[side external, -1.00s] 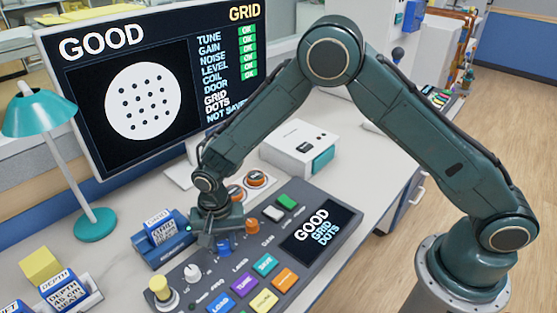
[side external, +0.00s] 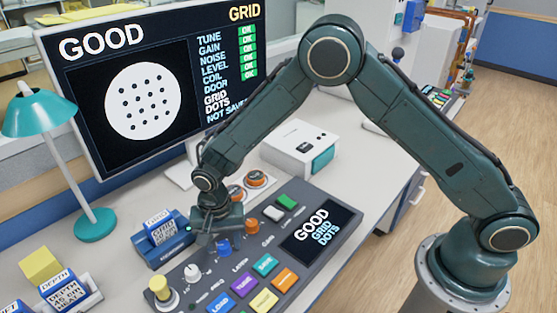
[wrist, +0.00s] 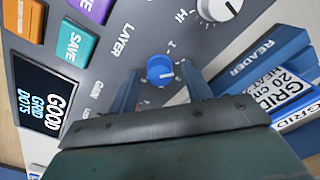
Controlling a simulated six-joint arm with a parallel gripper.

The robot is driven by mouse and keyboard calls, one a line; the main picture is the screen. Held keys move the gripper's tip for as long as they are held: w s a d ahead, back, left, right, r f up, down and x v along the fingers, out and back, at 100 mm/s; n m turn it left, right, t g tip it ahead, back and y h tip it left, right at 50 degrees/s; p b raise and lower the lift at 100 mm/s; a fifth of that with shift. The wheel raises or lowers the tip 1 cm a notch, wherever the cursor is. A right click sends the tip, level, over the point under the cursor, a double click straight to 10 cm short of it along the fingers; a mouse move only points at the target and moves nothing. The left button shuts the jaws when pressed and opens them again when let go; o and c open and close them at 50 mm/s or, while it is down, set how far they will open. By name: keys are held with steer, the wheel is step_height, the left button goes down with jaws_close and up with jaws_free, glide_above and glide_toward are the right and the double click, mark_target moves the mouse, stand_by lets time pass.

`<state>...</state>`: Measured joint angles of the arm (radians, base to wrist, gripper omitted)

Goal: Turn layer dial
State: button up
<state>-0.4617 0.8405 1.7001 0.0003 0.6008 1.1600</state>
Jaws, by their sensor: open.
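The layer dial is a round blue knob (side external: 224,248) with a pale pointer line, set in the dark control console. In the wrist view the blue knob (wrist: 160,71) sits beside the printed word LAYER. My gripper (side external: 220,237) is over the console, just above the knob in the side view. In the wrist view its two fingers (wrist: 161,80) are apart, one on each side of the knob. I cannot tell whether they touch it. The monitor (side external: 150,92) reads GOOD and GRID and shows a white disc with dark dots.
A blue reader with a GRID card (side external: 163,230) stands close to the left of my gripper. A white knob (side external: 193,272), a yellow-topped knob (side external: 160,288) and coloured buttons (side external: 265,264) surround the dial. A white box (side external: 298,147) stands behind the console.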

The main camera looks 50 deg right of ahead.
mark_target(225, 244)
step_height(225, 244, up, 14)
steer(key=shift+f, duration=0.15)
stand_by(0.5)
stand_by(0.3)
steer(key=s+d+r+n+t, duration=0.1)
steer(key=s+d+r+n, duration=0.1)
steer(key=s+d+r, duration=0.45)
steer(key=s+d+r+n+t, duration=0.2)
steer(key=s+d+r, duration=0.1)
steer(key=d+r, duration=0.5)
steer(key=s+d+r+n+t, duration=0.1)
steer(key=s+d+n, duration=0.1)
steer(key=s, duration=0.6)
steer(key=s+d+r+n+t, duration=0.1)
steer(key=s+d+n, duration=0.1)
steer(key=s+d, duration=0.3)
steer(key=s, duration=0.4)
steer(key=shift+d+t, duration=0.25)
steer(key=shift+t, duration=0.05)
